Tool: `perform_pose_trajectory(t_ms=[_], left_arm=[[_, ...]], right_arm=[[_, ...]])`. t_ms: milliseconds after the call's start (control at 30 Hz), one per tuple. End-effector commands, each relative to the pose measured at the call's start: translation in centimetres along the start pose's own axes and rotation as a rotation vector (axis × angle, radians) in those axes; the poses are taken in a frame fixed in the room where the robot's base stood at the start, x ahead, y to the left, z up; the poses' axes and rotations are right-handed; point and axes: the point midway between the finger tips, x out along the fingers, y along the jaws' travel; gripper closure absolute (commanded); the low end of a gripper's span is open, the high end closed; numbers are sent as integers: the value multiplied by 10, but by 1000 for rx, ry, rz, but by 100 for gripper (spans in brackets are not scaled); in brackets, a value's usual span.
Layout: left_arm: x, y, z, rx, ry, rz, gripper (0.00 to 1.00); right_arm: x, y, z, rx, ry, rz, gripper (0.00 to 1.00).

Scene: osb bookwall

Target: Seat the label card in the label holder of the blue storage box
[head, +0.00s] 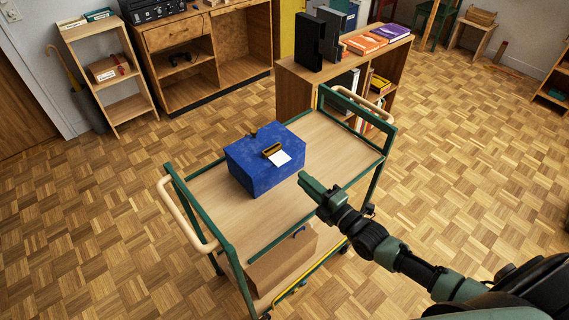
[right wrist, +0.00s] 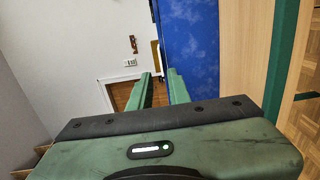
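The blue storage box (head: 245,158) stands on the top shelf of a green-framed cart. Its brass label holder (head: 269,150) is on the side towards me. The white label card (head: 281,159) shows at the holder's lower right edge; I cannot tell whether any of it is inside the holder. My right gripper (head: 303,177) is just right of the card, apart from it in the head view. My left gripper is out of view.
The cart (head: 325,150) has raised end frames with pale handles, and a cardboard box (head: 283,265) sits on its lower shelf. Its top is bare around the blue box. A bookcase (head: 300,90) with books and black binders stands close behind the cart.

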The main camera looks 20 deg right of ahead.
Motion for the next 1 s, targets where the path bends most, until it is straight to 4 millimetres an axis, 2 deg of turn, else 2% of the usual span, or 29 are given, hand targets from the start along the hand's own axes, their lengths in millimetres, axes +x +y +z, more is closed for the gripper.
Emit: perform_pose_trajectory(t_ms=[33,300,500,700,1000], left_arm=[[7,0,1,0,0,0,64],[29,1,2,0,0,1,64],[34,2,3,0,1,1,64],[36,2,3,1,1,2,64],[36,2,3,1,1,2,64]], right_arm=[[8,-2,0,-1,1,3,82],[49,-3,0,3,0,3,82],[71,-1,0,3,-1,1,82],[81,0,0,2,0,0,82],[82,0,0,2,0,-1,82]])
